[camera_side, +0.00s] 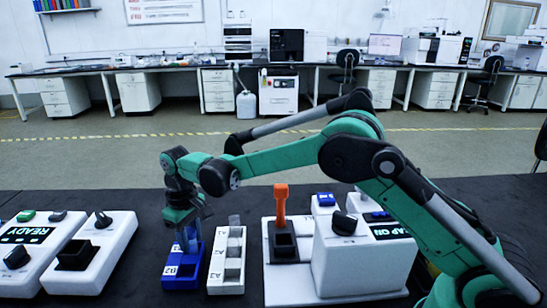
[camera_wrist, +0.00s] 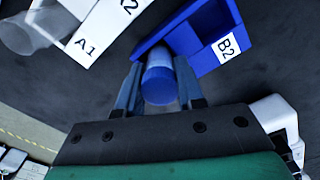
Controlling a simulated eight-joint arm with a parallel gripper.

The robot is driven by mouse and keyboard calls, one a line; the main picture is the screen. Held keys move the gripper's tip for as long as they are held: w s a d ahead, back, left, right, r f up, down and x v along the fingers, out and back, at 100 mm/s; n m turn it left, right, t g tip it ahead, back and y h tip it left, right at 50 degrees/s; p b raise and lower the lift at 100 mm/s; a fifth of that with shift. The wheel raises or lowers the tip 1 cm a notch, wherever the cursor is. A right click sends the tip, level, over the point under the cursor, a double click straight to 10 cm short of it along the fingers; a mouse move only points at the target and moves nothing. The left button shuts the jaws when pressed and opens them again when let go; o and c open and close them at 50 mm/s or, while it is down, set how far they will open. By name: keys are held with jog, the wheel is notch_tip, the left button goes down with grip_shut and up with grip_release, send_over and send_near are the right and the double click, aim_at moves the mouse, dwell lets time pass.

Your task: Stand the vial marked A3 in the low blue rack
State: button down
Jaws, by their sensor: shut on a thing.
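The low blue rack (camera_side: 183,280) stands on the dark bench in the side view, with a B2 label on it. It also shows in the wrist view (camera_wrist: 206,52). My gripper (camera_side: 187,236) is over the far part of this rack, pointing down. In the wrist view my gripper (camera_wrist: 157,92) is shut on a blue-capped vial (camera_wrist: 159,84), one finger on each side. The vial's lower end points into the blue rack's opening. I cannot tell whether it rests on the rack's floor. No mark on the vial is readable.
A white rack (camera_side: 228,284) stands close right of the blue rack, labelled A1 and A2 in the wrist view, with a clear vial (camera_side: 234,222) at its far end. White devices stand left (camera_side: 105,255) and right (camera_side: 350,262). An orange upright handle (camera_side: 281,200) is nearby.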

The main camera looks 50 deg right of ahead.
jog(key=shift+c, duration=2.4)
grip_release()
jog(key=shift+r, duration=4)
